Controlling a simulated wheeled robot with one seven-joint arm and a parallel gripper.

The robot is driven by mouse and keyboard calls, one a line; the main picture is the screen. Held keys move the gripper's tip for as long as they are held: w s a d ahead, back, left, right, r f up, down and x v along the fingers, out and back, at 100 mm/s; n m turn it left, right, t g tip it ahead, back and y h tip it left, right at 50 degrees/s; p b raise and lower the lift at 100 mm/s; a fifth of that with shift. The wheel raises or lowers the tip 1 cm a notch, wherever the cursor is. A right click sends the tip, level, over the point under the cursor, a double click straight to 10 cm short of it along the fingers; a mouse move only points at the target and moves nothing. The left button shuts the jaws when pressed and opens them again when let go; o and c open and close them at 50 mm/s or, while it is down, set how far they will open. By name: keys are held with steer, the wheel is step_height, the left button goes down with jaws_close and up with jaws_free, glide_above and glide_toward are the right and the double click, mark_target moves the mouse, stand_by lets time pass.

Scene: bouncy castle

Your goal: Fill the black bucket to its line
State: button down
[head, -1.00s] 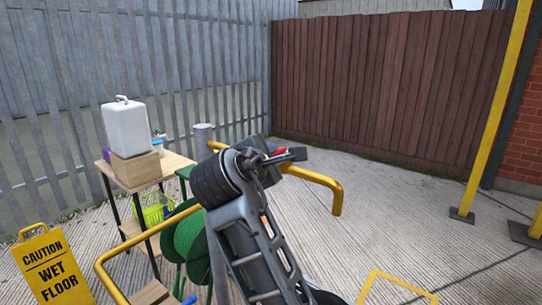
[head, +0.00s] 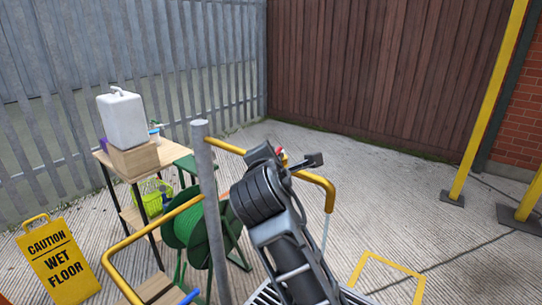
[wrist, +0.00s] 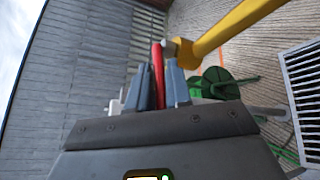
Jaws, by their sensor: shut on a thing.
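My gripper (wrist: 163,92) is shut on a slim red thing (wrist: 158,72) that stands upright between its two grey-blue fingers in the wrist view. In the head view my gripper (head: 292,160) is partly hidden behind my dark wrist, and only a speck of red shows there. I cannot tell what the red thing belongs to. A green hose reel (head: 186,229) stands left of my arm, partly behind a grey post; it also shows beyond the fingers in the wrist view (wrist: 219,84). No black bucket or fill line can be made out in either view.
Yellow rails (head: 318,181) and the grey post (head: 207,190) stand close around my arm. A shelf table (head: 170,153) holds a white container (head: 123,120) on a wooden block. A wet floor sign (head: 60,262) stands left. A floor grate (wrist: 304,95) lies right.

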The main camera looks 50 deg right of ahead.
steer(key=c, duration=1.2)
jaws_free()
steer(key=shift+o, duration=0.2)
steer(key=v, duration=0.7)
steer(key=shift+s+a, duration=0.25)
steer(key=shift+a, duration=0.1)
steer(key=shift+r, duration=0.1)
steer(key=shift+c, duration=0.4)
